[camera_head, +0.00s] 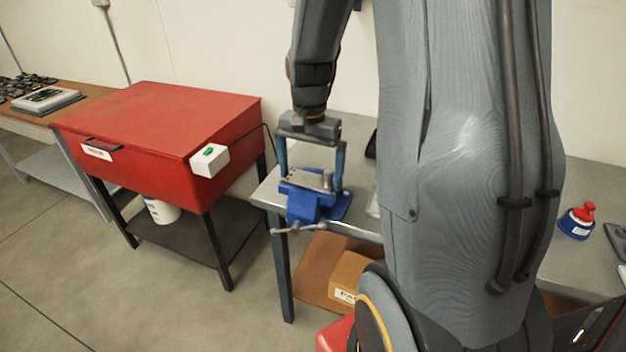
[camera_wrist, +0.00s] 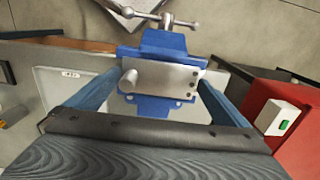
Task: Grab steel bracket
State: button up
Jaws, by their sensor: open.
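A steel piece with small holes, which looks like the bracket (camera_head: 318,178), sits at the top of the blue vise (camera_head: 304,207) on the bench corner. In the wrist view the bracket (camera_wrist: 176,79) is a flat grey plate with a round knob at its left end, lying across the blue vise (camera_wrist: 160,41). My gripper (camera_head: 311,183) points down over the vise, open, with one blue finger on each side of the bracket. In the wrist view my gripper (camera_wrist: 161,80) also spans the bracket; I see gaps at both ends and cannot tell any contact.
The grey bench (camera_head: 360,128) carries the vise. A red lidded box (camera_head: 160,125) on a black stand is to the left, with a small white button box (camera_head: 209,160). A cardboard box (camera_head: 350,272) is under the bench.

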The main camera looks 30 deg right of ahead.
jog(key=shift+d+f, duration=0.1)
jog(key=shift+f, duration=0.95)
jog(key=c, duration=1.1)
jog(key=shift+r, duration=0.1)
